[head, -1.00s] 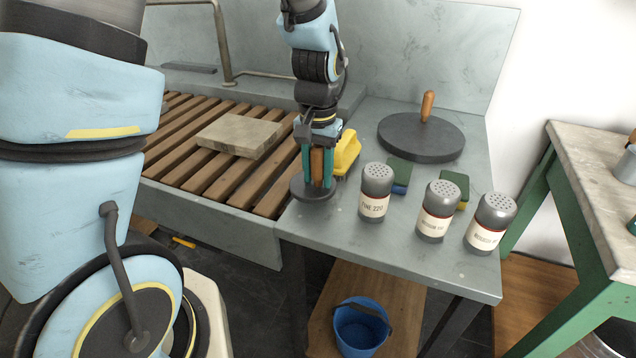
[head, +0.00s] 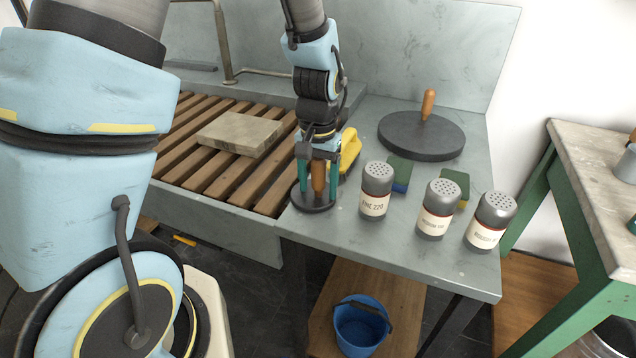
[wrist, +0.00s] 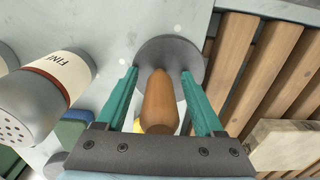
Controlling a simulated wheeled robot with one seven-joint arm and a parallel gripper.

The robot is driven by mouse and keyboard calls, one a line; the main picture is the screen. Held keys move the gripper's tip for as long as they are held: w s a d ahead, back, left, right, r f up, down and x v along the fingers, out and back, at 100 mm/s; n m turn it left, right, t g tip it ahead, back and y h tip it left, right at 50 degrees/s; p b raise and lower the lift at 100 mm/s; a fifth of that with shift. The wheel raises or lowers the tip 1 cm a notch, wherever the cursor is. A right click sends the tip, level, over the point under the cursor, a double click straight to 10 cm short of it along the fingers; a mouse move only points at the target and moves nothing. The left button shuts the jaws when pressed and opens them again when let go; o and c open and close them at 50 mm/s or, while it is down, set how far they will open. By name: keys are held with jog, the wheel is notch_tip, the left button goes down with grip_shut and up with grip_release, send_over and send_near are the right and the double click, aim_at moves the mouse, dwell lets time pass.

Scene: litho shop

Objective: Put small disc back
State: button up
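The small dark disc (head: 300,201) with an upright wooden handle (head: 318,176) lies on the grey metal worktop (head: 400,225), at its left front corner beside the slatted rack. My gripper (head: 318,191) points down over it. Its teal fingers stand on either side of the handle, with a gap on each side. In the wrist view, the handle (wrist: 160,104) stands between the open fingers (wrist: 158,76), and the disc (wrist: 168,53) shows beyond. A large dark disc (head: 420,140) with a similar handle lies at the back right of the worktop.
Three labelled shakers stand to the right, the nearest being the FINE 220 shaker (head: 376,191). A yellow brush (head: 349,150) sits close behind my gripper. Green-blue sponges (head: 400,173) lie behind the shakers. A stone slab (head: 238,134) rests on the wooden slats (head: 205,173).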

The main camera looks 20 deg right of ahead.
notch_tip(320, 180, up, 12)
jog(key=shift+r+b, duration=0.2)
jog(key=shift+b, duration=0.2)
jog(key=w+a+f+n, duration=0.1)
jog(key=a+n, duration=0.2)
jog(key=a, duration=1)
jog(key=w+a+f+n+t, duration=0.1)
jog(key=a+n, duration=0.3)
jog(key=a, duration=0.9)
jog(key=shift+f+t, duration=0.3)
jog(key=shift+f, duration=0.4)
jog(key=shift+w, duration=0.1)
jog(key=shift+c, duration=0.3)
